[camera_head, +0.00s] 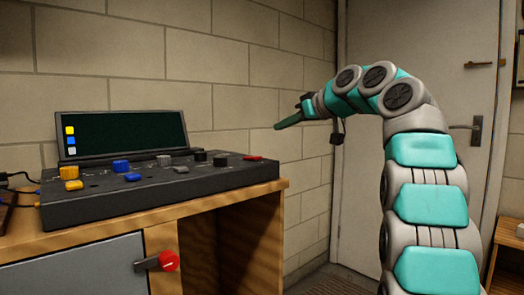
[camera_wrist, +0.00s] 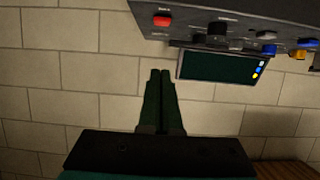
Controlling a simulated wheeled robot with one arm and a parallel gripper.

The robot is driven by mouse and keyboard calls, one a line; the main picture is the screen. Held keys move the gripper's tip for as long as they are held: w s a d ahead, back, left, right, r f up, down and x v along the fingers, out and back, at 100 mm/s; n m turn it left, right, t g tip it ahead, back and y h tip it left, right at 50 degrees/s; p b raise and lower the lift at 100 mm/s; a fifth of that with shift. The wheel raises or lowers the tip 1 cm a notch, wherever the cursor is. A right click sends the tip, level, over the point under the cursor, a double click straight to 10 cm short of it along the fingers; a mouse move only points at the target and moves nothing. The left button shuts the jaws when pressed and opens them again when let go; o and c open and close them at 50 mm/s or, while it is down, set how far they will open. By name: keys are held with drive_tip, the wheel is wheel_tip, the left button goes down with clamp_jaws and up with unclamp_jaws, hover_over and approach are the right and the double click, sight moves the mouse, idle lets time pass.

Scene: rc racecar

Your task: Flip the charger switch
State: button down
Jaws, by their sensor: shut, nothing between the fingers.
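A dark control console (camera_head: 110,192) stands on a wooden bench. It carries a small red switch (camera_head: 253,157) at its right end, and several yellow, blue, grey and black knobs and switches. The red switch also shows in the wrist view (camera_wrist: 162,20), near the top, where the console appears upside down. I cannot read which control is the charger switch. My gripper (camera_head: 278,127) is shut and empty, in the air to the right of and above the console, apart from it. Its closed fingers show in the wrist view (camera_wrist: 161,74), below the red switch in the picture.
A screen (camera_head: 125,135) with yellow, blue and white marks stands at the back of the console. A red-ended handle (camera_head: 168,261) sticks out from the bench front. A block wall (camera_head: 230,60) is behind, with a grey door (camera_head: 410,50) on the right.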

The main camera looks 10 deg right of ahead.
drive_tip(key=shift+w, duration=0.1)
drive_tip(key=p, duration=0.2)
hover_over(261, 163)
drive_tip(key=f, duration=0.4)
drive_tip(key=shift+w, duration=0.4)
drive_tip(key=shift+s+d+f+b, duration=0.1)
drive_tip(key=shift+s+f+b, duration=0.05)
drive_tip(key=shift+f+b, duration=0.65)
drive_tip(key=shift+s+f, duration=0.1)
drive_tip(key=shift+f, duration=0.9)
drive_tip(key=shift+b, duration=0.3)
